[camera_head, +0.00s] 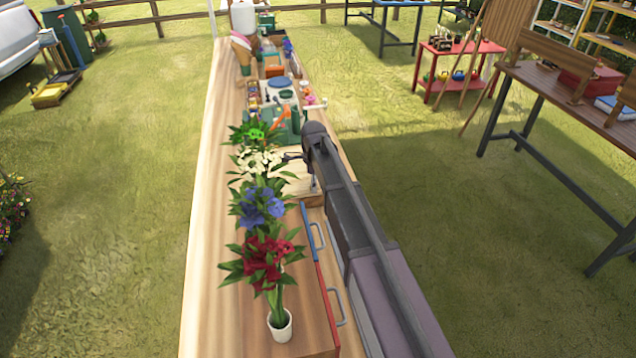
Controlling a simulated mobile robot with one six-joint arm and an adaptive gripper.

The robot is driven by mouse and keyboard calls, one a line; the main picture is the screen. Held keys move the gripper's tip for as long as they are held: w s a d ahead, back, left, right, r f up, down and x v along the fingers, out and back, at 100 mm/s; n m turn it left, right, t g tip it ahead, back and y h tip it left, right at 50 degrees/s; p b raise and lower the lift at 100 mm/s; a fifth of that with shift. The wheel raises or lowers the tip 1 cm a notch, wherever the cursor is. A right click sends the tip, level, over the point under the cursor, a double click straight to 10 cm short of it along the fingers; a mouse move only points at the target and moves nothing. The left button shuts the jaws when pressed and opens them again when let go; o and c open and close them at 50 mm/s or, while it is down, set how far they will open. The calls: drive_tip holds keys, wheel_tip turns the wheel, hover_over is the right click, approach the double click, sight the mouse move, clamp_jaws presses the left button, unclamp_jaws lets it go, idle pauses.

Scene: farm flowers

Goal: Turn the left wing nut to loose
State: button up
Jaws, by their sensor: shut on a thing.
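My dark arm reaches forward along the right side of the long wooden bench. My gripper (290,157) is at its far end, small in the picture, pointing left over a pale wooden block (301,187). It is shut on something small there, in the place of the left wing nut. The wing nut itself is too small and too hidden to make out. Cream flowers (259,162) stand just left of my gripper and cover part of the block.
Blue flowers (260,206) and red flowers in a white pot (281,326) stand nearer on the bench (215,250). A green watering can (285,127) and other garden items stand beyond my gripper. A drawer unit (305,310) with handles is at the near right.

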drive_tip(key=n, duration=0.3)
drive_tip(key=shift+w+a+n, duration=0.3)
drive_tip(key=shift+a+n, duration=0.05)
drive_tip(key=shift+n, duration=1.85)
drive_tip(key=shift+s, duration=0.1)
drive_tip(key=o, duration=0.8)
drive_tip(key=shift+c, duration=0.2)
drive_tip(key=shift+o, duration=1.1)
drive_tip(key=shift+f, duration=0.1)
drive_tip(key=shift+d, duration=0.1)
